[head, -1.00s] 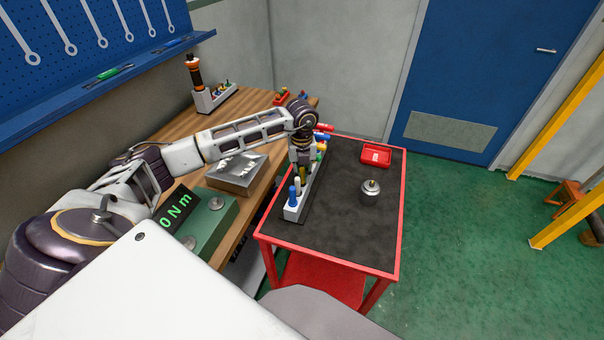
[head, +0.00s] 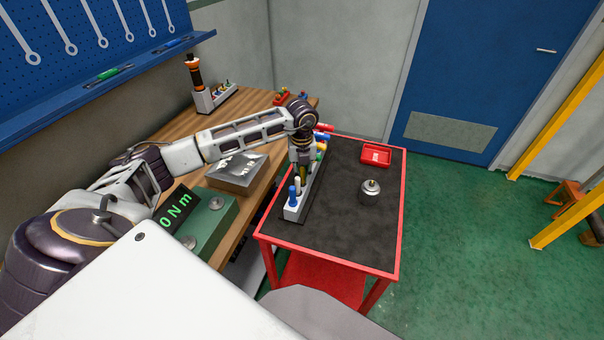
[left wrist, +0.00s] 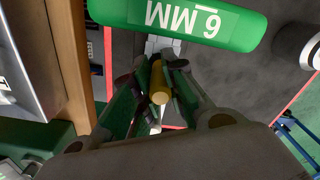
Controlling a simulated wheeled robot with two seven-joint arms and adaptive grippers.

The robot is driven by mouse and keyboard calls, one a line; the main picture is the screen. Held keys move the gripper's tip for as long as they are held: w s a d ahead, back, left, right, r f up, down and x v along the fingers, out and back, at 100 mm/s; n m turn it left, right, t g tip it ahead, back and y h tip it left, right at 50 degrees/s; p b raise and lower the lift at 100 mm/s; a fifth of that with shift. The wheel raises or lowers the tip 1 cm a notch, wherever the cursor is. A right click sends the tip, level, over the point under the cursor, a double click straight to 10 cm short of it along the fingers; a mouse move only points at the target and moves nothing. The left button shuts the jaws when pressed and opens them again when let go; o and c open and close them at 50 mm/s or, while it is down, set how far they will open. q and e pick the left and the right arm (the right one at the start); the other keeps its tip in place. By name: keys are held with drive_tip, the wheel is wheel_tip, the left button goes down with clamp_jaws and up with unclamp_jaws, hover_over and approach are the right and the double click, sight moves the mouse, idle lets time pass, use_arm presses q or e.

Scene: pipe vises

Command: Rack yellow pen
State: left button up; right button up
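My left gripper (head: 302,168) is above the grey pen rack (head: 294,214) on the cart, pointing down. In the left wrist view the yellow pen (left wrist: 159,84) lies between its two fingers, which look closed on it. The rack lies beyond the fingertips, and I cannot tell whether the pen's lower end is in a slot. My right gripper is out of view.
The red cart (head: 330,262) has a dark top with free room on its right. A metal canister (head: 370,192) and a red tray (head: 375,154) stand there. A green torque box (head: 207,222) and a metal block (head: 237,173) are on the wooden bench. A green "6 MM" handle (left wrist: 185,22) is close in the wrist view.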

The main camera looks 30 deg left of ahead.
use_arm(q)
drive_tip(key=o, duration=0.5)
drive_tip(key=shift+f, duration=0.2)
drive_tip(key=shift+o, duration=0.2)
drive_tip(key=shift+r, duration=0.15)
drive_tip(key=shift+r, duration=5.9)
drive_tip(key=shift+f, duration=0.1)
